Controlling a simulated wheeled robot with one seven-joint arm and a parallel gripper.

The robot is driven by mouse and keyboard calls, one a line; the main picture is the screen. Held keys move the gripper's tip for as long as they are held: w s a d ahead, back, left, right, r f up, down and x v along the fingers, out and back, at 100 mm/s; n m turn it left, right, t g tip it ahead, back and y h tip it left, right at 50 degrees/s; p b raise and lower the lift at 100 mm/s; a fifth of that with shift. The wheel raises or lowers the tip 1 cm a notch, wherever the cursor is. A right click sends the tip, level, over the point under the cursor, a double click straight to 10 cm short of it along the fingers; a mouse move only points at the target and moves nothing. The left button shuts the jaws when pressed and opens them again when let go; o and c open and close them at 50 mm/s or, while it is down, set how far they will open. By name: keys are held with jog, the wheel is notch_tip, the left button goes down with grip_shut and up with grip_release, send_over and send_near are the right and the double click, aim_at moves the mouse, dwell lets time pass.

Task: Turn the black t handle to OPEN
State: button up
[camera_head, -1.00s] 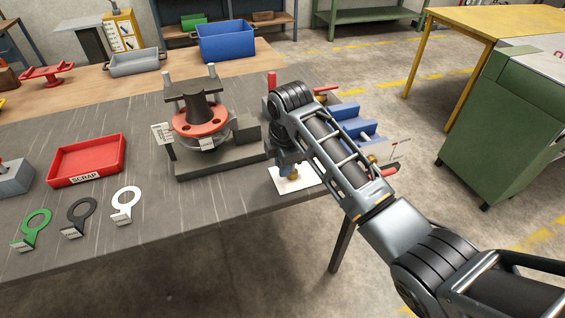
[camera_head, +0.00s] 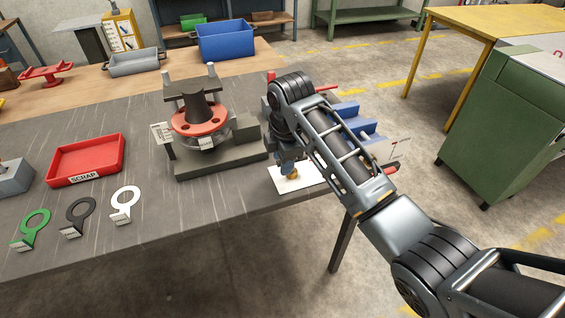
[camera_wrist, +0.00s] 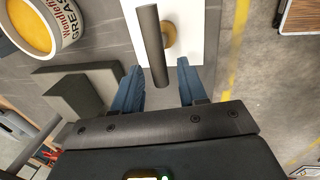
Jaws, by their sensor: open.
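The black T handle (camera_wrist: 152,45) shows in the wrist view as a dark round bar on a brass stem (camera_wrist: 169,36), above a white plate (camera_wrist: 187,20). My gripper (camera_wrist: 159,67) is open, with one blue finger on each side of the bar's near end. Gaps show between the bar and both fingers. In the head view the white plate (camera_head: 312,176) lies at the table's front edge with brass (camera_head: 292,176) above it. My wrist hides the handle there. I can read no OPEN mark.
A grey stepped block (camera_wrist: 78,98) and a grease tin (camera_wrist: 62,22) are left of the fingers in the wrist view.

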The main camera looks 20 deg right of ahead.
notch_tip(320, 180, up, 6)
jog(key=s, duration=0.1)
jog(key=shift+b, duration=0.3)
jog(key=shift+s+f, duration=0.1)
jog(key=shift+s, duration=0.05)
